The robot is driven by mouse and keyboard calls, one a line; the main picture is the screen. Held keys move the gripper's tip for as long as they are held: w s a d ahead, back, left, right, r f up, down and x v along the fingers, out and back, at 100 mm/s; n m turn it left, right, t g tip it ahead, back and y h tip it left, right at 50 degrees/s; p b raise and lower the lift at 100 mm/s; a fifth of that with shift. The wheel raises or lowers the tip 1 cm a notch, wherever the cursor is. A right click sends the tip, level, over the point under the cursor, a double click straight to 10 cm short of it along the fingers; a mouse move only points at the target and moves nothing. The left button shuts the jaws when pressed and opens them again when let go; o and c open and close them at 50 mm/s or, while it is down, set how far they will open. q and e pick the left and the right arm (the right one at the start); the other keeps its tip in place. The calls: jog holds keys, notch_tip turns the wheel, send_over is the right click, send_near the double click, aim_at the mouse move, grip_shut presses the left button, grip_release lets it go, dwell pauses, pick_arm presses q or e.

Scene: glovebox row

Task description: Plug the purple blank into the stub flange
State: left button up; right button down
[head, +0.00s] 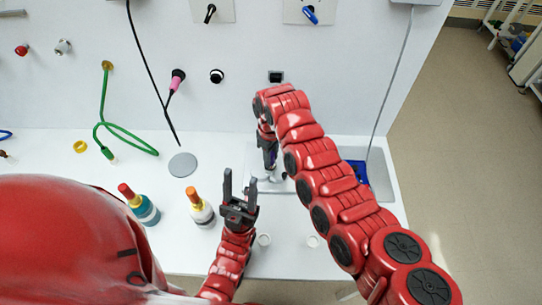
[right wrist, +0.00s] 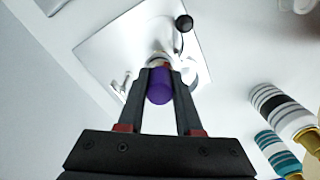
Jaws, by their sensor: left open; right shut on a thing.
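My right gripper (right wrist: 160,72) is shut on the purple blank (right wrist: 159,90), a short purple cylinder between the fingertips. In the head view a little purple of the blank (head: 272,158) shows at my right gripper (head: 269,164), low over a pale metal plate. A pale, shiny round part (right wrist: 158,58), possibly the stub flange, shows just beyond the blank in the right wrist view. The blank and fingers hide part of it, and I cannot tell whether they touch. My left gripper (head: 239,187) is open and empty, left of the plate and near the bottles.
The metal plate (right wrist: 105,47) carries a black-knobbed lever (right wrist: 183,23). An orange-capped bottle (head: 203,212) and a red-capped bottle (head: 146,211) stand left of my left gripper. A grey disc (head: 182,165) lies behind them. A basin (head: 381,178) with something blue is at right.

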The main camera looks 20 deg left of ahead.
jog(key=shift+f, duration=0.45)
jog(key=c, duration=0.5)
grip_release()
jog(key=shift+r, duration=0.6)
notch_tip(320, 180, up, 9)
jog(key=shift+w+r+p, duration=0.1)
jog(key=shift+r+p, duration=0.05)
jog(key=shift+p, duration=0.45)
notch_tip(320, 180, up, 7)
jog(key=p, duration=0.3)
